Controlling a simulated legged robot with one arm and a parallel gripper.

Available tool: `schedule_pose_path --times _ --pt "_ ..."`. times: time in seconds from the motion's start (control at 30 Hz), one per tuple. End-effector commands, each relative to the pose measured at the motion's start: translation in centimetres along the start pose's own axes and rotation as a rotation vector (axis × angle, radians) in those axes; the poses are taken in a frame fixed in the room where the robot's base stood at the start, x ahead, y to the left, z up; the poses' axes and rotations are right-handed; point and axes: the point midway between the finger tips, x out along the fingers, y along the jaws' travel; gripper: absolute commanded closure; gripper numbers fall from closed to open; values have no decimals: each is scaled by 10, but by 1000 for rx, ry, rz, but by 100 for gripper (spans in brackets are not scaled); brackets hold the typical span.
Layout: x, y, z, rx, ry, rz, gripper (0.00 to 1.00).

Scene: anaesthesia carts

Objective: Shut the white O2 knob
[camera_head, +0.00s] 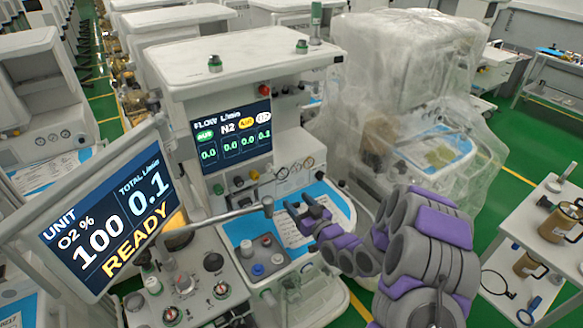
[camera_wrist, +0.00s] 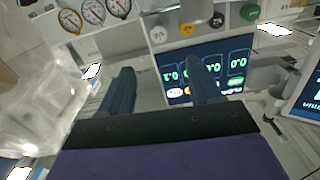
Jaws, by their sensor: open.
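A white knob (camera_head: 268,170) is at the right end of the row below the flow display on the middle machine. It also shows near the top of the wrist view (camera_wrist: 158,35). Its marking is too small to read. The flow display (camera_head: 231,137) shows 0.0 in three columns and 0.1 in the rightmost one. My gripper (camera_head: 298,208) is open and empty in front of the machine, below and to the right of the knob row. In the wrist view my two fingers (camera_wrist: 160,66) are apart, with the white knob beyond them and not touched.
Green (camera_head: 219,189), black (camera_head: 238,182) and yellow (camera_head: 254,175) knobs sit left of the white one. Round gauges (camera_head: 295,168) are to its right. A jointed bar (camera_head: 215,220) crosses in front. A tilted monitor (camera_head: 105,220) stands left, and a plastic-covered machine (camera_head: 400,80) right.

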Motion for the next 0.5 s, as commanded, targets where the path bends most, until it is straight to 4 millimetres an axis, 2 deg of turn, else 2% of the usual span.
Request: schedule_pose_path --times 0.17,0.5 --pt "10 -1 -1 14 3 -3 37" --pt "64 -4 0 8 2 -4 37"
